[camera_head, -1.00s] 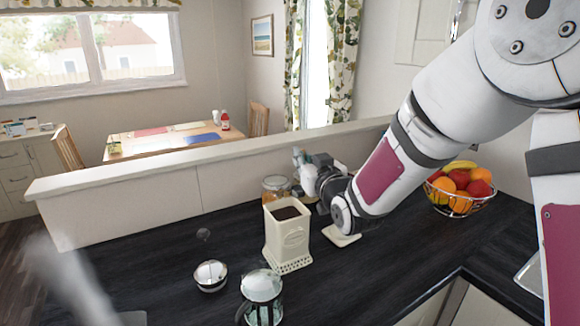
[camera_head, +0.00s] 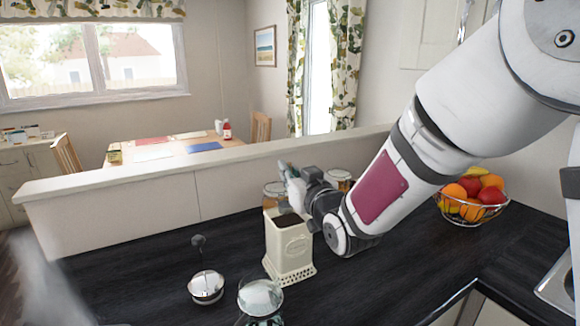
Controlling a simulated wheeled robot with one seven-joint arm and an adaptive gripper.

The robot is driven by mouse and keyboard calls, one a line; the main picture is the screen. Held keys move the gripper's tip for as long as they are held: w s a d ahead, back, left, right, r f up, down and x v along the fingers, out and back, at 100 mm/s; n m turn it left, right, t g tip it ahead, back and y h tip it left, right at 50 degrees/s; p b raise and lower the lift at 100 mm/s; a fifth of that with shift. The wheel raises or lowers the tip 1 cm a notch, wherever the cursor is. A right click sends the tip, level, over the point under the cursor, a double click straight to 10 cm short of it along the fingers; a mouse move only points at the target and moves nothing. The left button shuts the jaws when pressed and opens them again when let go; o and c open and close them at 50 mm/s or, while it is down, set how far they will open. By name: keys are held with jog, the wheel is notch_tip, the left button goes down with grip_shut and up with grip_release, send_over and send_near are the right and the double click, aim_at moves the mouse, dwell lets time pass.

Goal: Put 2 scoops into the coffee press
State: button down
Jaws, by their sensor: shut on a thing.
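A cream canister (camera_head: 287,250) with dark coffee grounds in its open top stands on the black counter. My gripper (camera_head: 288,188) is just above its back rim, pointing away from me. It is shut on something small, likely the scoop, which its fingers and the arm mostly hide. The coffee press (camera_head: 261,299) is at the bottom edge, in front of the canister and partly cut off; I cannot tell what is in it. The press's plunger lid (camera_head: 206,288), with a thin rod and dark knob, stands apart on the counter to its left.
Glass jars (camera_head: 339,180) stand behind the canister by the low partition wall (camera_head: 130,204). A wire fruit bowl (camera_head: 472,199) is on the right, near the sink (camera_head: 556,288). The counter left of the canister is mostly clear.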

aim_at(290, 162)
jog(key=shift+f+b, duration=2.65)
jog(key=shift+f, duration=0.45)
jog(key=shift+r+p, duration=2.15)
jog(key=shift+r, duration=2.6)
